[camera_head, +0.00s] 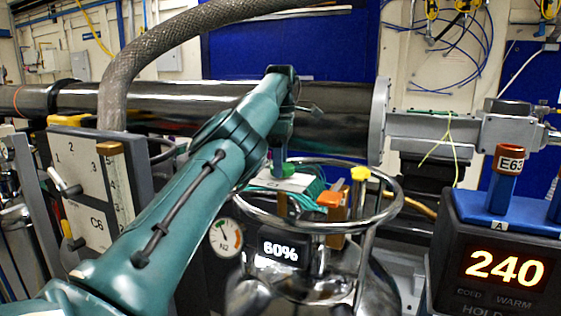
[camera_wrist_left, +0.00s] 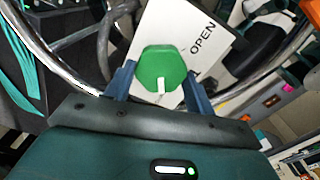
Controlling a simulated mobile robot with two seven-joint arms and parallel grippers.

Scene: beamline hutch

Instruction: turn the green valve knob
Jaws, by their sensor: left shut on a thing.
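The green valve knob (camera_wrist_left: 161,69) sits over a white plate (camera_wrist_left: 212,30) marked OPEN in the left wrist view. It has a white pointer mark on its near side. My left gripper (camera_wrist_left: 160,88) has a finger on each side of the knob and is shut on it. In the head view a small part of the green knob (camera_head: 289,169) shows below my left gripper (camera_head: 281,160), inside the ring on top of the steel dewar (camera_head: 300,290). My right gripper is in neither view.
The dewar's ring handle (camera_head: 390,207) surrounds the knob, with yellow and orange-topped fittings inside it. A display reading 240 (camera_head: 505,268) stands at the right. A panel marked C6 (camera_head: 88,190) stands at the left. A thick braided hose (camera_head: 118,85) arches above my left arm.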

